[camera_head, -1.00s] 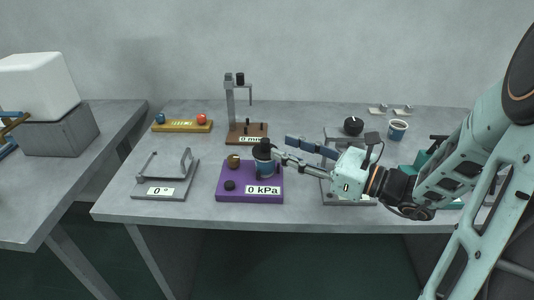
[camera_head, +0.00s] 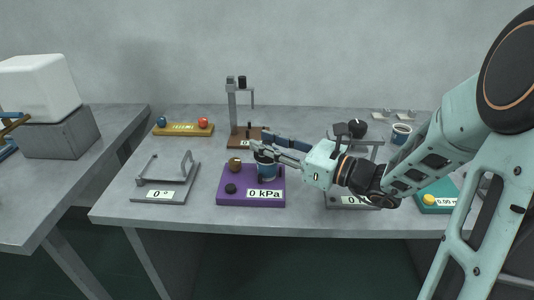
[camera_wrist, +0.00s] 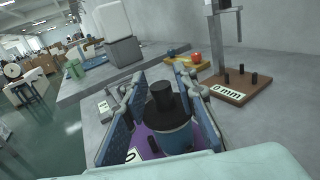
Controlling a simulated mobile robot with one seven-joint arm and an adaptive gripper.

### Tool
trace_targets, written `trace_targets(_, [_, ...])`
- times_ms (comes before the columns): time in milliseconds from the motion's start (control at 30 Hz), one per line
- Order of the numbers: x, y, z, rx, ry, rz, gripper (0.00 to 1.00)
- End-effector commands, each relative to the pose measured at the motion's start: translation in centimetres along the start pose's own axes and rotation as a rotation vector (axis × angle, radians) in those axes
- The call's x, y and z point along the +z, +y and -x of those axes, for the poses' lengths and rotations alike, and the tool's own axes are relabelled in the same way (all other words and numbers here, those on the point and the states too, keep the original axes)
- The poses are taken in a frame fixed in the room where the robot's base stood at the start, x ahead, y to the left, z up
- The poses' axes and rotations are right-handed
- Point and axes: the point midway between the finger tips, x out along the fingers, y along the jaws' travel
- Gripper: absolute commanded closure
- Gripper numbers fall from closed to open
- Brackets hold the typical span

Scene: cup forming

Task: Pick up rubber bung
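The black, stepped rubber bung (camera_wrist: 162,98) sits on a blue cup (camera_wrist: 176,138) in the wrist view. In the head view the cup (camera_head: 266,172) stands on the purple pressure stand (camera_head: 235,198), which reads 0 kPa. My gripper (camera_wrist: 161,72) has its blue finger pads apart, one on each side of the bung, with visible gaps beside it. In the head view my gripper (camera_head: 262,152) reaches in from the right at the cup's top and largely hides the bung.
A brown stand (camera_head: 245,135) with an upright post is behind the cup. A grey angle stand (camera_head: 165,195) is at left. A dark-knobbed grey device (camera_head: 356,128) and another cup (camera_head: 401,134) are at right.

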Motion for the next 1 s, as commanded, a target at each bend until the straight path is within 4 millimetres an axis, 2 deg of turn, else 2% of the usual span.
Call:
trace_targets(33, [0.0, 0.0, 0.0, 0.0, 0.0, 0.0, 0.81])
trace_targets(200, [0.0, 0.0, 0.0, 0.0, 0.0, 0.0, 1.0])
trace_targets(667, [0.5, -0.1, 0.0, 0.001, 0.0, 0.0, 1.0])
trace_targets(867, [1.9, -0.4, 0.1, 0.003, 0.0, 0.0, 1.0])
trace_targets(1000, [3.6, -0.8, 0.2, 0.005, 0.0, 0.001, 1.0])
